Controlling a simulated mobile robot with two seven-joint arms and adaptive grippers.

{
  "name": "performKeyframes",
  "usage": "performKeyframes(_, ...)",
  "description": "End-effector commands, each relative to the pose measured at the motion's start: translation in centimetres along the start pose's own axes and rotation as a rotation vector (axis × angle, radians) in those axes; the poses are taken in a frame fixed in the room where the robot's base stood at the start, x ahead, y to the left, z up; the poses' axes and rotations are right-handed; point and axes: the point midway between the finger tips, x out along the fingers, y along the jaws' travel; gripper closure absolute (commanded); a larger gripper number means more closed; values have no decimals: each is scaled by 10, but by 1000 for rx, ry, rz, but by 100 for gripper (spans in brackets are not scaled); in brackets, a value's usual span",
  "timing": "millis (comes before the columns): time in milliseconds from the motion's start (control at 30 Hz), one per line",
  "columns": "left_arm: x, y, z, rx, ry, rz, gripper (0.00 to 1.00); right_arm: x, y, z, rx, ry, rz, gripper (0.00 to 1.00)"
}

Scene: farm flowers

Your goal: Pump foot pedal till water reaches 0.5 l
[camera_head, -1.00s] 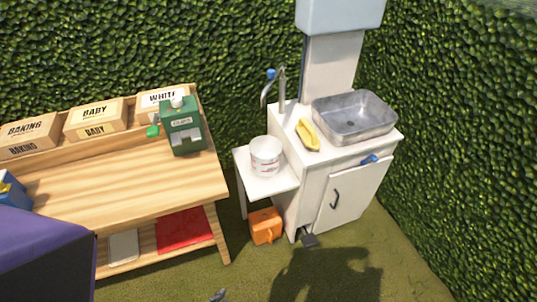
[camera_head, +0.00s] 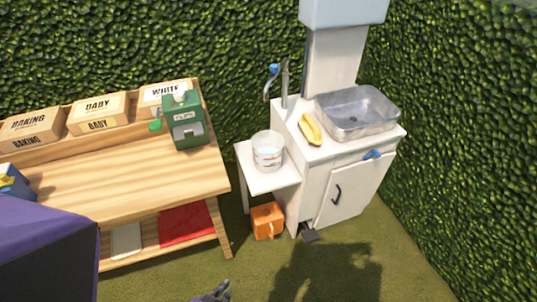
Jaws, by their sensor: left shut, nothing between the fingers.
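A dark foot pedal (camera_head: 309,235) sticks out at the floor below the white sink cabinet (camera_head: 312,195). A clear measuring cup with red markings (camera_head: 267,152) stands upright on the small white side shelf (camera_head: 262,182), below and left of the tap (camera_head: 284,82). The water level in it is too small to read. My left gripper (camera_head: 214,293) shows only in part at the bottom edge, left of and apart from the pedal. It is shut and empty. My right gripper is out of view.
An orange container (camera_head: 267,220) stands on the grass under the side shelf, close to the pedal. A wooden table (camera_head: 120,180) with boxes and a green dispenser (camera_head: 185,122) is at the left. The grass in front of the cabinet is clear.

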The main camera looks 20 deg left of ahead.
Motion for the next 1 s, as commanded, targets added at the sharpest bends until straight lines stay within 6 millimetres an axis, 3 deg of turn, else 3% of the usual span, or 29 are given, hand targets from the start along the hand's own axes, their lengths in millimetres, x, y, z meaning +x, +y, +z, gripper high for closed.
performKeyframes(1000,-2,-1,4,0,-6,-2,100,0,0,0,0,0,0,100)
